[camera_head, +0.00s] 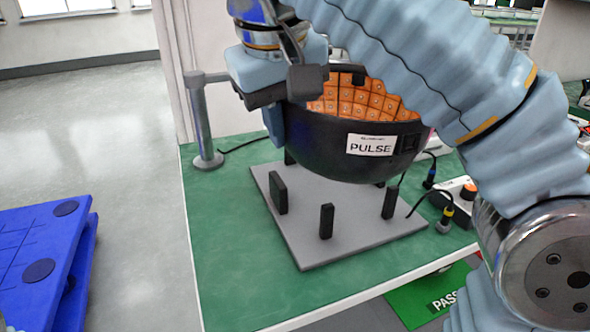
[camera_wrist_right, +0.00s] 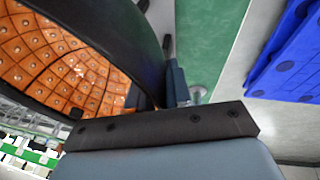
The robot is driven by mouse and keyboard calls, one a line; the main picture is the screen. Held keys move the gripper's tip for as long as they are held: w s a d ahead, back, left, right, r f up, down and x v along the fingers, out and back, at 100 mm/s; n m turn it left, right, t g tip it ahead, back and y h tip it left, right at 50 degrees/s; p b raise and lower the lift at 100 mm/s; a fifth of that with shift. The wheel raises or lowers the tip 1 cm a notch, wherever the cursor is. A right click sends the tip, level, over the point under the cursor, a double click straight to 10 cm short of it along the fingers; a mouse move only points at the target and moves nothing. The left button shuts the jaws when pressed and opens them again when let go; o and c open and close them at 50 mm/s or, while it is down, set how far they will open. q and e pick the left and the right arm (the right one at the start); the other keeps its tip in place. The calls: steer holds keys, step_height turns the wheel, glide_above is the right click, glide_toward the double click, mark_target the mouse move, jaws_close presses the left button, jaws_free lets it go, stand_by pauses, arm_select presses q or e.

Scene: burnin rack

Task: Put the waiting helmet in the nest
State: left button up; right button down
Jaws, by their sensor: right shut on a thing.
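The helmet is a black bowl (camera_head: 325,150) with an orange studded lining (camera_head: 362,98) and a white "PULSE" label, open side up. My right gripper (camera_head: 276,122) is shut on the helmet's left rim; a finger stands outside the wall. In the right wrist view the helmet's black wall (camera_wrist_right: 105,35) and lining run up to the gripper (camera_wrist_right: 170,90). The nest is a grey plate (camera_head: 310,247) with several upright black posts. The helmet is over the nest and hides its back part; it looks held above the front posts. My left gripper is out of view.
The nest sits on a green-topped bench (camera_head: 225,270). A grey post on a round base (camera_head: 207,160) stands at left. Cables with plugs (camera_head: 444,220) and a box with an orange knob (camera_head: 467,192) lie at right. A blue platform (camera_head: 40,250) is at far left.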

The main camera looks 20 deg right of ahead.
steer(key=w+f+b, duration=0.1)
steer(key=w+d+b, duration=0.1)
steer(key=w+d+f+b, duration=0.1)
steer(key=w, duration=0.1)
steer(key=shift+w+d+f, duration=0.1)
steer(key=shift+d+f, duration=0.05)
steer(key=shift+f, duration=0.2)
steer(key=shift+w+d+f, duration=0.15)
steer(key=shift+w+d, duration=0.1)
steer(key=shift+w, duration=0.3)
steer(key=shift+w+d+f, duration=0.1)
steer(key=shift+w+d, duration=0.1)
steer(key=shift+w, duration=0.35)
steer(key=w+b+x, duration=0.2)
steer(key=x, duration=0.8)
steer(key=shift+w+d, duration=0.2)
steer(key=shift+d, duration=0.1)
